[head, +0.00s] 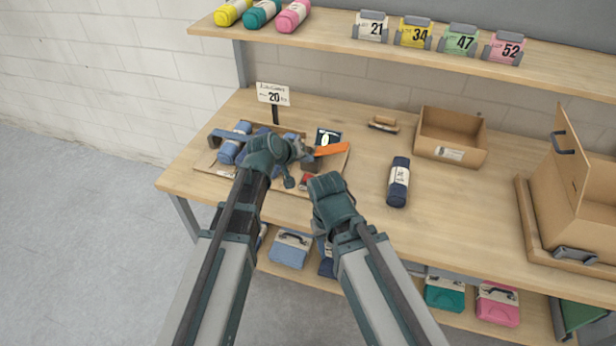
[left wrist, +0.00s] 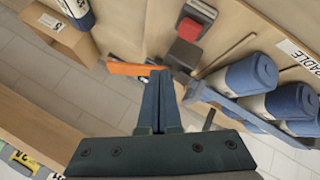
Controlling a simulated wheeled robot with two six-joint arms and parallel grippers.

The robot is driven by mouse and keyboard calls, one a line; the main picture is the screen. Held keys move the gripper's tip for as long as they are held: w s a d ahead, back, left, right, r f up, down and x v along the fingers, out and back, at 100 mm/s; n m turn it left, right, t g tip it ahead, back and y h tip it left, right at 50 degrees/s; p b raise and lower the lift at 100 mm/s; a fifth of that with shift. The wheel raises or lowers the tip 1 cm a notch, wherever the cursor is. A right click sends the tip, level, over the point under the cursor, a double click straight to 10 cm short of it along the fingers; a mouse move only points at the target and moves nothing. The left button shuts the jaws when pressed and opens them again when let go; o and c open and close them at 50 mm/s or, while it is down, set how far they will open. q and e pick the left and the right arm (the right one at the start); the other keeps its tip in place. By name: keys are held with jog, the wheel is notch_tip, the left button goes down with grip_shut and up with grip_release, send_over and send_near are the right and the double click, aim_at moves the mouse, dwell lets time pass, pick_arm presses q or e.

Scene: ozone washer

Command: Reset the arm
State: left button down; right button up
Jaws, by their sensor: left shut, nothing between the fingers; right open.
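My left gripper (head: 298,150) is over the tray at the table's left. In the left wrist view its fingers (left wrist: 160,85) are together with nothing between them. They point toward an orange strip (left wrist: 133,69), which also shows in the head view (head: 331,149); I cannot tell whether they touch it. My right gripper (head: 328,185) is lower and to the right, near the table's front edge. It is open, though its fingertips are mostly hidden by its own body, and I see nothing held in it.
The tray (head: 215,168) holds blue rolls (head: 229,152) and a red-topped block (left wrist: 188,30). An open cardboard box (head: 450,153) and a larger box (head: 590,205) are further right. A sign (head: 273,94) stands behind the tray.

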pick_arm(q)
jog(key=s+f+m+g, duration=0.1)
jog(key=s, duration=0.3)
jog(key=s+f+m+g+y, duration=0.1)
jog(key=s+f, duration=0.1)
jog(key=s, duration=0.2)
jog(key=s+f+m+g+y, duration=0.1)
jog(key=s+f+g, duration=0.1)
jog(key=s, duration=0.3)
jog(key=shift+s+a, duration=0.1)
jog(key=s+a+m+g+y, duration=0.1)
jog(key=s+a+g+y, duration=0.1)
jog(key=s, duration=0.4)
jog(key=s+a+f+m+g+y, duration=0.1)
jog(key=s+a+y, duration=0.1)
jog(key=s, duration=0.4)
jog(key=shift+s+a+f+m+g+y, duration=0.3)
jog(key=shift+a+g+y, duration=0.1)
jog(key=shift+a, duration=0.3)
jog(key=c, duration=1.5)
grip_release()
jog(key=shift+c, duration=0.2)
